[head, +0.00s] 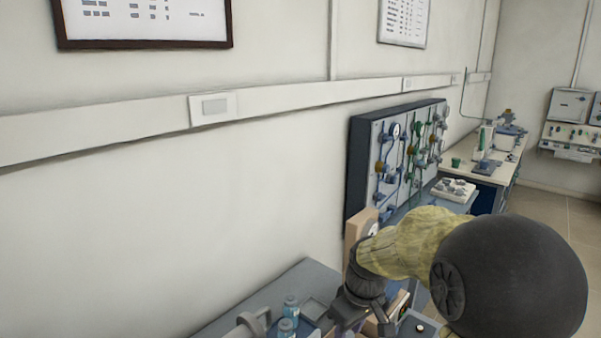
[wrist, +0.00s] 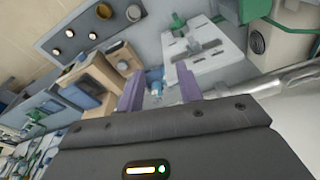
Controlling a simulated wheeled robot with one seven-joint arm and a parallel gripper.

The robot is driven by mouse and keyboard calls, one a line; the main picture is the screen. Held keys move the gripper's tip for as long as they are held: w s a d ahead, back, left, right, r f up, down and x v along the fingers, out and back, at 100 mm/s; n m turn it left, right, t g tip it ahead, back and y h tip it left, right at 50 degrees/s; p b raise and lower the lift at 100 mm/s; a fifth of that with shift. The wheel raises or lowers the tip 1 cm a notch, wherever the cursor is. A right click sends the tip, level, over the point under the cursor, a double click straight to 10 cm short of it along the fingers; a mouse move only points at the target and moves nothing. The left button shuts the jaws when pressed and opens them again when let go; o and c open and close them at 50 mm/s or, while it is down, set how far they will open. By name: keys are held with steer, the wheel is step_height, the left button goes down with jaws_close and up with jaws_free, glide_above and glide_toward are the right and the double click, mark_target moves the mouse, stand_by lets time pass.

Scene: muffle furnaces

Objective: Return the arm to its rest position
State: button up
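My arm (head: 420,240) reaches across the lower right of the head view, over the near bench. It has a yellowish sleeve and a large black round joint. Its wrist end is low in that view, and the fingers cannot be made out there. In the wrist view my gripper (wrist: 159,82) shows two purple fingers standing apart with nothing held between them. A small blue-capped item (wrist: 154,76) shows beyond the gap, apart from the fingers as far as I can tell.
Blue-capped bottles (head: 289,308) stand on the grey bench (head: 262,300) near the arm. A dark-framed panel with valves and pipes (head: 395,160) stands behind it by the wall. A white tray (head: 455,189) and a farther bench (head: 500,170) lie beyond. Floor shows at right.

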steer(key=s+d+f+m, duration=0.2)
steer(key=s+m, duration=0.1)
steer(key=s, duration=0.3)
steer(key=s+d+f+m+t+h, duration=0.1)
steer(key=s+d+f+m, duration=0.1)
steer(key=s, duration=0.5)
steer(key=shift+d+f+m, duration=0.25)
steer(key=shift+d+m, duration=0.3)
steer(key=shift+m, duration=0.55)
